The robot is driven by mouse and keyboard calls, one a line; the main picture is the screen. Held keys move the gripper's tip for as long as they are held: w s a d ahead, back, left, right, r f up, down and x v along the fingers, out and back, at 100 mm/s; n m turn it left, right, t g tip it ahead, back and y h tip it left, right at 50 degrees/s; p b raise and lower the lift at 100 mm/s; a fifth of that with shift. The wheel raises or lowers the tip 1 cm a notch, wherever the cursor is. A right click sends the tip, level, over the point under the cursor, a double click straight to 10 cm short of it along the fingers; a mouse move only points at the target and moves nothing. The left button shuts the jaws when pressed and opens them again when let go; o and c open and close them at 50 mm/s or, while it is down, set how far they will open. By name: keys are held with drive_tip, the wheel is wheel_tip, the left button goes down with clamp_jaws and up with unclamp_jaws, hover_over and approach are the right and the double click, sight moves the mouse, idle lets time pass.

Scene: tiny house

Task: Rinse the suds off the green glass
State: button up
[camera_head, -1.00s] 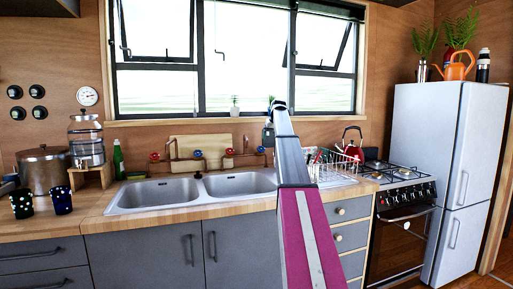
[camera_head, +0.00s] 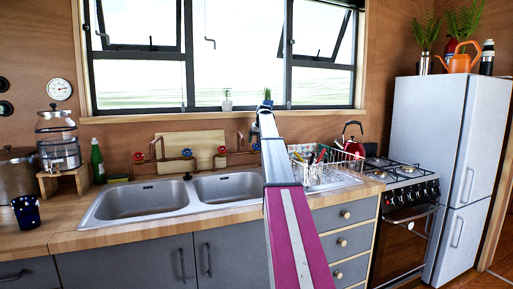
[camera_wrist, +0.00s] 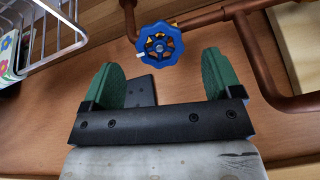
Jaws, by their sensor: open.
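No green glass shows clearly in either view. A dark blue dotted cup (camera_head: 26,212) stands on the counter at the far left of the head view. The sink has a left basin (camera_head: 140,200) and a right basin (camera_head: 228,187), and no glass shows in their visible parts. My arm crosses in front of the right basin's edge. In the wrist view my gripper (camera_wrist: 160,78) is open and empty, with green finger pads. A blue tap knob (camera_wrist: 160,45) lies just beyond the gap between the fingers, apart from them.
Copper pipes (camera_wrist: 265,60) run beside the knob along the wooden wall. A wire dish rack (camera_head: 325,165) stands right of the sink; a wire rack also shows at the wrist view's upper left. Red knobs (camera_head: 139,156), a green bottle (camera_head: 97,160) and a water dispenser (camera_head: 58,140) stand left.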

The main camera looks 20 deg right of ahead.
sight(257, 145)
drive_tip(key=shift+x, duration=2.1)
drive_tip(key=c, duration=0.9)
